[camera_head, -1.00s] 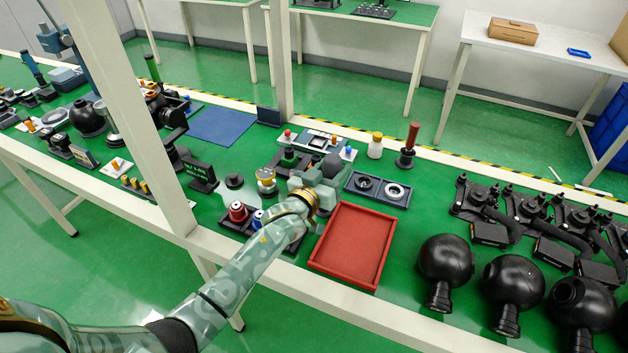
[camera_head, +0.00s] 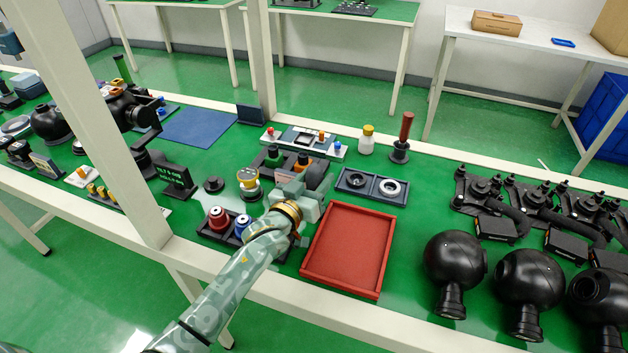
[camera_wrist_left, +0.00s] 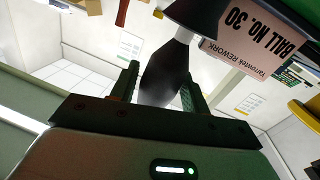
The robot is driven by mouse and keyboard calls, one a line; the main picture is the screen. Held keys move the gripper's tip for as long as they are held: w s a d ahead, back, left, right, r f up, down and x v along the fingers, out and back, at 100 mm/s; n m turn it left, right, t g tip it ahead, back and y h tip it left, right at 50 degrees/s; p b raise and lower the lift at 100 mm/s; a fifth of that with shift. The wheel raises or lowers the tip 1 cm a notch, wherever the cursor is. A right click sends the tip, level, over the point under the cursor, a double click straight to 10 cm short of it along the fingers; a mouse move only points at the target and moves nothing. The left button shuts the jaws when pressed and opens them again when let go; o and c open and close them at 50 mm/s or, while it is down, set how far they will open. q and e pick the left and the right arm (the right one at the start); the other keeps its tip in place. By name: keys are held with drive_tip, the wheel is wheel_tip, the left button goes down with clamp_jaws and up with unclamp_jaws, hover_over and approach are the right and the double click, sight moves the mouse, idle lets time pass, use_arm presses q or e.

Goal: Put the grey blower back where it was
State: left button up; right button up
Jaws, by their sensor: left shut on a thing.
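My left gripper (camera_head: 312,188) is over the bench, just left of the red tray's upper corner. In the left wrist view its two fingers (camera_wrist_left: 160,88) are shut on the dark grey blower (camera_wrist_left: 163,82), whose pale nozzle points up in that picture. In the head view the blower is mostly hidden by the gripper. A dark rack (camera_head: 285,178) with a green-topped bottle (camera_head: 273,156) and an orange-topped bottle (camera_head: 302,163) stands right behind the gripper. I cannot tell whether the blower touches the rack. My right gripper is not in view.
The empty red tray (camera_head: 306,272) lies right of the gripper. A dark two-well tray (camera_head: 372,199) with rings is behind it. A tray with red and blue jars (camera_head: 218,218) and a yellow-topped jar (camera_head: 248,180) are close on the left. Black balls (camera_head: 455,260) stand on the right.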

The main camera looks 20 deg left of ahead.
use_arm(q)
drive_tip(key=o, duration=0.9)
drive_tip(key=shift+f, duration=0.1)
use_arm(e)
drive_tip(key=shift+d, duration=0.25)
use_arm(q)
drive_tip(key=shift+s, duration=0.2)
drive_tip(key=s+p, duration=0.1)
drive_tip(key=s, duration=0.2)
drive_tip(key=s+a+p, duration=0.1)
drive_tip(key=s, duration=0.3)
drive_tip(key=s+a+p, duration=0.1)
drive_tip(key=s, duration=0.3)
drive_tip(key=shift+r, duration=0.25)
drive_tip(key=shift+s+a, duration=0.15)
drive_tip(key=shift+s, duration=0.1)
drive_tip(key=shift+f, duration=0.1)
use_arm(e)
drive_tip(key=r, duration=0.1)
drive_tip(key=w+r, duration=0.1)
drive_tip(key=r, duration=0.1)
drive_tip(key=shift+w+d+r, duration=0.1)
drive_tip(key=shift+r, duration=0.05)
